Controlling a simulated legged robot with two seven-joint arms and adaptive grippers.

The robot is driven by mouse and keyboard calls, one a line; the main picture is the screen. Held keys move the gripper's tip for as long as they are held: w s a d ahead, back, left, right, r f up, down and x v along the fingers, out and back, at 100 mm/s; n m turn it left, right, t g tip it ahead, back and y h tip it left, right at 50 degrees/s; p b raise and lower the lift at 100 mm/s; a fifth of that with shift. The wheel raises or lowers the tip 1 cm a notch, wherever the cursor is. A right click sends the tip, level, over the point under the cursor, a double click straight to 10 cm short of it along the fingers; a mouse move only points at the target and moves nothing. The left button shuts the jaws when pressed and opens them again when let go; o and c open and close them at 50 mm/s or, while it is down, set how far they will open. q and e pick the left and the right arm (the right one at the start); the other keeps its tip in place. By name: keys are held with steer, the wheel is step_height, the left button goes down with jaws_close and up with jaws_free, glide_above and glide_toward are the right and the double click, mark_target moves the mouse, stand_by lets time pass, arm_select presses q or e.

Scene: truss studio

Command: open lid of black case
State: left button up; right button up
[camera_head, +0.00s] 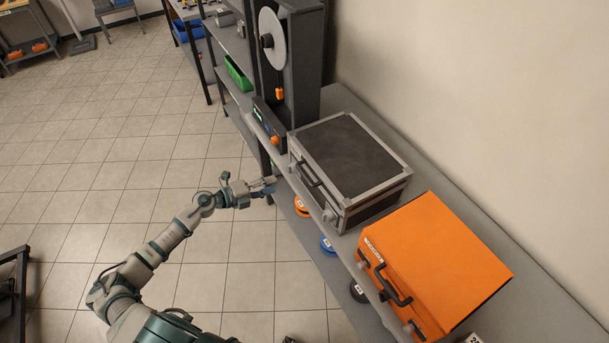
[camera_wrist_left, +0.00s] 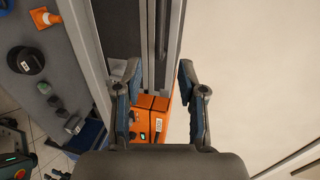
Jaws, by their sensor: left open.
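The black case (camera_head: 350,155) has a dark lid with silver-grey edging and sits closed on the long grey shelf. A dark handle (camera_head: 313,174) is on its front side. In the left wrist view the dark, silver-edged case (camera_wrist_left: 160,40) shows beyond and between the fingertips. My left gripper (camera_head: 270,185) is open and empty, just in front of the case, left of the handle in the head view. It looks apart from the case; the exact gap is hard to tell. My right gripper is not in view.
An orange case (camera_head: 440,265) stands beside the black case and also shows in the left wrist view (camera_wrist_left: 150,112). A tall dark machine with a grey spool (camera_head: 272,38) stands on the other side. A lower shelf holds orange and blue rolls (camera_head: 328,244).

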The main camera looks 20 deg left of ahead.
mark_target(304, 173)
arm_select(q)
steer(key=x, duration=1.3)
steer(key=shift+w+d+p, duration=0.2)
steer(key=shift+w+p, duration=0.1)
steer(key=shift+w, duration=0.05)
steer(key=shift+a+f, duration=0.1)
steer(key=shift+c, duration=1.4)
steer(key=shift+s, duration=0.1)
jaws_close()
